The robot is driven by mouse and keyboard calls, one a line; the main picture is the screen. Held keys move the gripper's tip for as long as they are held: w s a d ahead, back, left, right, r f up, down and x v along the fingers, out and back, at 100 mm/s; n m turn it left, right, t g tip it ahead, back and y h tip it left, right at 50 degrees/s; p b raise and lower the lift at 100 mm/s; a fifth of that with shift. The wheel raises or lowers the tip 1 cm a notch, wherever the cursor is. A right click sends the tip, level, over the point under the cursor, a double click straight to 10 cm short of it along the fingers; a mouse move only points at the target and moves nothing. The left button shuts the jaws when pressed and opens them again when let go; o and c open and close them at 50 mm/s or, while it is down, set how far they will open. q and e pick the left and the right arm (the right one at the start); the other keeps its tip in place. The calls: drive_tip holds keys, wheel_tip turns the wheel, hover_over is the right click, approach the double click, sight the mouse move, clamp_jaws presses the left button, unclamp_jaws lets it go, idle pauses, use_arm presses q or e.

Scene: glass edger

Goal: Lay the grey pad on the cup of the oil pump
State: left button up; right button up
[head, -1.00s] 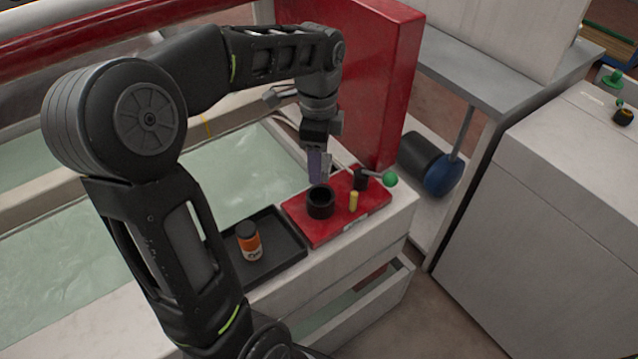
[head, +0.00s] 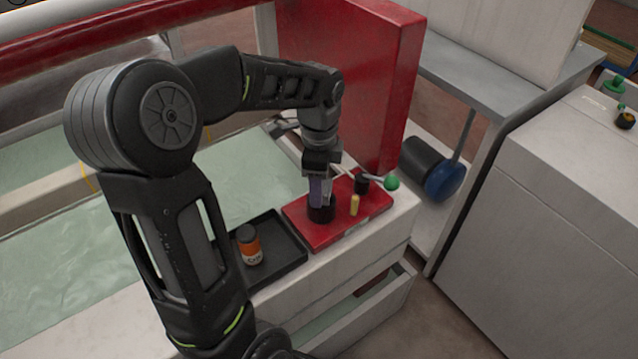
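My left gripper (head: 318,192) points down at a round black cup (head: 322,215) on a red plate (head: 316,238). Its purple-grey fingers cover part of the cup's rim and seem to reach into or just in front of it; I cannot tell which. I cannot see whether the fingers are open or shut. No separate grey pad can be made out; anything between the fingers is hidden. My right gripper is not in view.
On the red plate stand a yellow peg (head: 354,205) and a black post (head: 362,183) with a green-knobbed lever (head: 391,183). A black tray (head: 285,262) on the left holds an orange jar (head: 250,246). A red panel (head: 385,100) rises behind.

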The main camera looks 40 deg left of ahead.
use_arm(q)
drive_tip(key=shift+f+b, duration=0.3)
drive_tip(key=shift+f, duration=0.25)
drive_tip(key=o, duration=1.3)
